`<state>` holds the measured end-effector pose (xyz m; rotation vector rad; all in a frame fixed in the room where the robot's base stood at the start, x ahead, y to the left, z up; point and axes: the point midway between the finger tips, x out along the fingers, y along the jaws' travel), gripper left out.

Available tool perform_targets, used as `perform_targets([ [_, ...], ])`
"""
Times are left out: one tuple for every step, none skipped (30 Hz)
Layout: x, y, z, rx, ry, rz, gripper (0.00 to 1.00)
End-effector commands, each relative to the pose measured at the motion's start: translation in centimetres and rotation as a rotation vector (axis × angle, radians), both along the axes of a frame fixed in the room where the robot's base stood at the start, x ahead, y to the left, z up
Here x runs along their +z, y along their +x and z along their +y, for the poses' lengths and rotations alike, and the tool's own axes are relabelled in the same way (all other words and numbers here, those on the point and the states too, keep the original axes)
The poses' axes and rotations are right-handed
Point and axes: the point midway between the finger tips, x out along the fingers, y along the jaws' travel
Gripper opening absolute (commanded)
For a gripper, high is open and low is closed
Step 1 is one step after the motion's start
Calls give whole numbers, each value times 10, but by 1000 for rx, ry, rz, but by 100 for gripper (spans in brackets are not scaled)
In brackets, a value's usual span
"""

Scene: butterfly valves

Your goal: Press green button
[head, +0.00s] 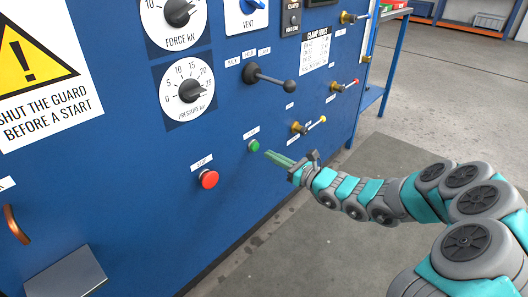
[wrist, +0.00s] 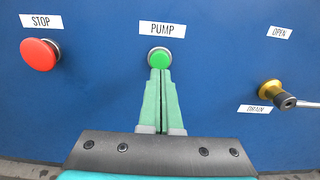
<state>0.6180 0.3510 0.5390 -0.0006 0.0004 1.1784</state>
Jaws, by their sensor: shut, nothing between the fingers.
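The green button (head: 253,146) is a small round button in a light metal ring on the blue panel, under a white label. In the wrist view the green button (wrist: 159,57) sits below a label reading PUMP. My gripper (head: 268,154) is shut and empty, with its green fingers pointing at the panel just right of and below the button. In the wrist view my gripper's fingertips (wrist: 160,72) overlap the lower edge of the button's ring. I cannot tell whether they touch it.
A red STOP button (head: 208,179) sits left of the green one; it also shows in the wrist view (wrist: 40,54). A brass DRAIN valve (wrist: 270,92) is to the right. A black-knobbed lever (head: 270,78) sticks out above. A grey box (head: 68,275) juts out lower left.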

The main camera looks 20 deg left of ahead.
Motion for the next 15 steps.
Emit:
perform_targets([
  [-1,2,9,4,-3,0,0],
  [-1,3,13,4,-2,0,0],
  [-1,6,17,3,-2,0,0],
  [0,7,20,2,-1,-1,0],
  [0,9,23,2,-2,0,0],
  [0,11,26,0,-2,0,0],
  [0,12,28,-1,-2,0,0],
  [0,13,30,-1,-1,-1,0],
  [0,14,32,0,-2,-1,0],
  [0,14,34,0,-2,-1,0],
  [0,14,35,0,-2,-1,0],
  [0,15,35,0,-1,-1,0],
  [0,15,36,0,-1,-1,0],
  [0,15,36,-1,0,-1,0],
  [0,15,36,-1,0,0,0],
])
